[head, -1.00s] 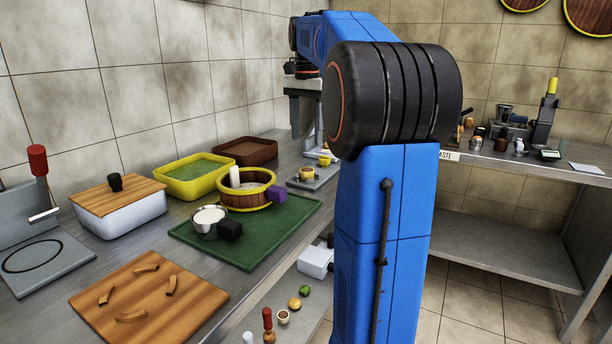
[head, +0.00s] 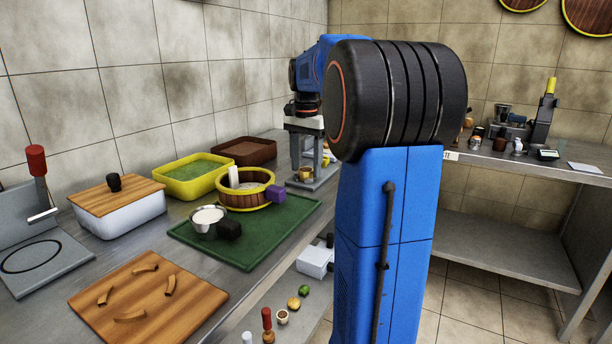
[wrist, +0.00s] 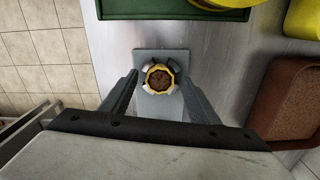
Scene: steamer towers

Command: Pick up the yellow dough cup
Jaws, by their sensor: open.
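The yellow dough cup (wrist: 160,79) stands upright on a small grey plate (wrist: 156,113) in the wrist view. It has a faceted yellow rim, brown contents, and pale and dark pieces around it. My gripper (wrist: 159,77) is open, with one finger on each side of the cup and visible gaps to both. In the head view my gripper (head: 308,164) points down over the grey stand at the back of the counter. A small tan-yellow cup (head: 305,174) shows there by the fingers, partly covered by them.
A green mat (head: 262,245) holds a brown-and-yellow round steamer (head: 240,202) and a metal bowl with a dark handle. A yellow tray (head: 190,188) and a brown tray (head: 243,150) stand by the wall. The brown tray also shows right of my gripper in the wrist view (wrist: 288,98).

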